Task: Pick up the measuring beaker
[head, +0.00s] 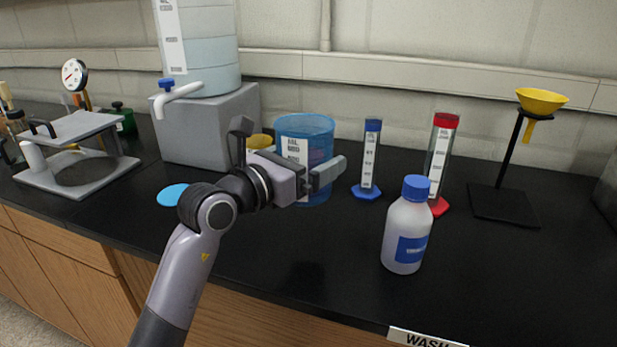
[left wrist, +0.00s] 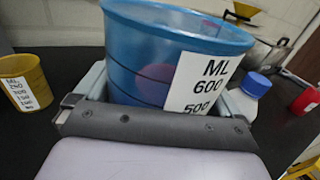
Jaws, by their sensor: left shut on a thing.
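The measuring beaker (head: 318,130) is a blue translucent cup with a white ML label, standing upright on the black bench, in front of the wall. In the left wrist view the beaker (left wrist: 140,55) fills the space between the fingers, its label reading 600 and 500. A reddish shape shows through its wall. My left gripper (head: 316,181) is shut on the beaker, one finger on each side. The gripper covers part of the beaker's lower front in the head view. I cannot tell whether its base touches the bench. My right gripper is not in view.
A white bottle with a blue cap (head: 407,235) stands at front right. Blue (head: 370,160) and red (head: 440,155) graduated cylinders stand right of the beaker. A yellow cup (left wrist: 24,82) is close by. A grey block (head: 205,130) bears a large container. The front middle bench is clear.

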